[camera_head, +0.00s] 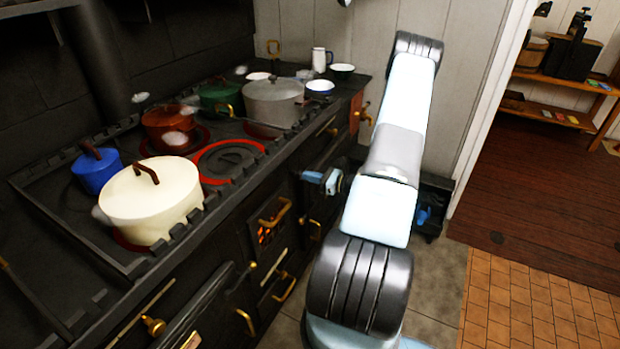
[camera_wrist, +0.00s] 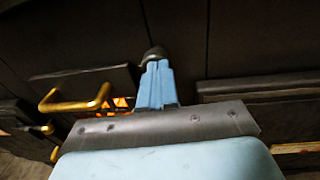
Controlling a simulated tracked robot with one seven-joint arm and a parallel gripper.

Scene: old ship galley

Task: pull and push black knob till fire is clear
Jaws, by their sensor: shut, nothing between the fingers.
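The black knob (camera_wrist: 154,53) shows in the wrist view right at the tips of my gripper (camera_wrist: 156,68). My gripper's light-blue fingers are shut together with nothing between them. They overlap the knob's lower part, and I cannot tell whether they touch it. In the head view my gripper (camera_head: 312,177) is at the dark front of the stove (camera_head: 225,262), and the knob cannot be made out there. The fire (camera_head: 264,236) glows orange behind a small grate in the stove front. It also shows in the wrist view (camera_wrist: 122,102), just left of my fingers.
A brass handle (camera_wrist: 75,103) sticks out left of my fingers. The stove top carries a cream pot (camera_head: 150,205), a blue pot (camera_head: 97,172), a red pot (camera_head: 170,130) and a grey pot (camera_head: 272,103). Open tiled floor (camera_head: 535,305) lies to the right.

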